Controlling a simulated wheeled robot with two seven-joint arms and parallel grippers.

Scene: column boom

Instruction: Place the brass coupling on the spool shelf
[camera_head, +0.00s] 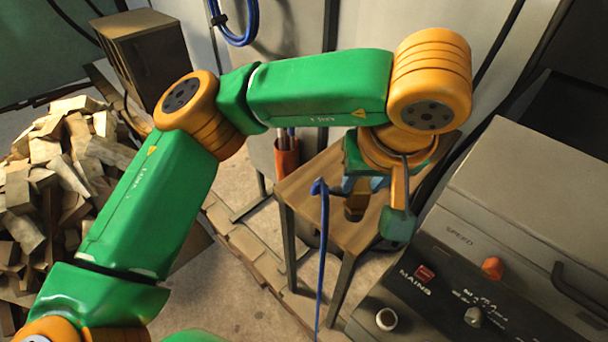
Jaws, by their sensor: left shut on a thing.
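My left arm comes in from the left and bends down over a small wooden-topped table. I cannot make out a spool shelf for certain. My right gripper is not in view.
The wooden table (300,188) stands on dark legs. A blue cable (323,255) hangs in front of it. A grey machine with a control panel (450,300) is close on the right. A wood pile (70,165) lies at left, with a brown cabinet (145,55) behind.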

